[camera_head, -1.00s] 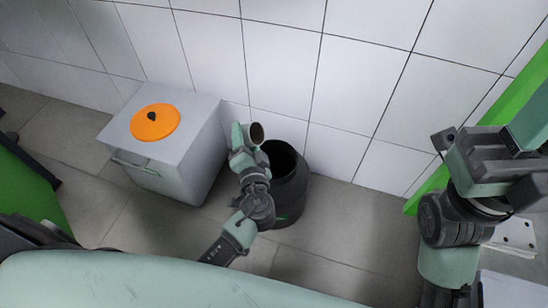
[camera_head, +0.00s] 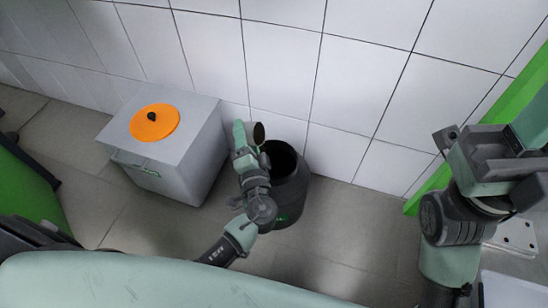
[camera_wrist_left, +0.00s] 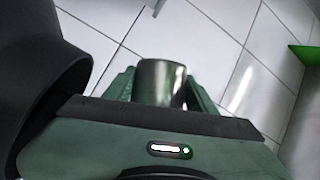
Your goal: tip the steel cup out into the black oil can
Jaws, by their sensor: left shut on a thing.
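My left gripper (camera_head: 245,138) is shut on the steel cup (camera_head: 258,133). The cup is tilted, its dark mouth turned to the right, above and just behind the left rear of the black oil can's opening. In the left wrist view the shiny cup (camera_wrist_left: 160,82) sits between the two green fingers of the left gripper (camera_wrist_left: 160,90). The black oil can (camera_head: 292,195) stands on the floor by the wall, open at the top; it also shows at the left of the left wrist view (camera_wrist_left: 35,75). The cup's contents cannot be seen.
A grey box (camera_head: 190,150) with an orange round lid (camera_head: 155,122) stands left of the can. The white tiled wall (camera_head: 350,90) is close behind. My right gripper (camera_head: 510,160) is at the right edge, its fingers unclear. Floor in front is clear.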

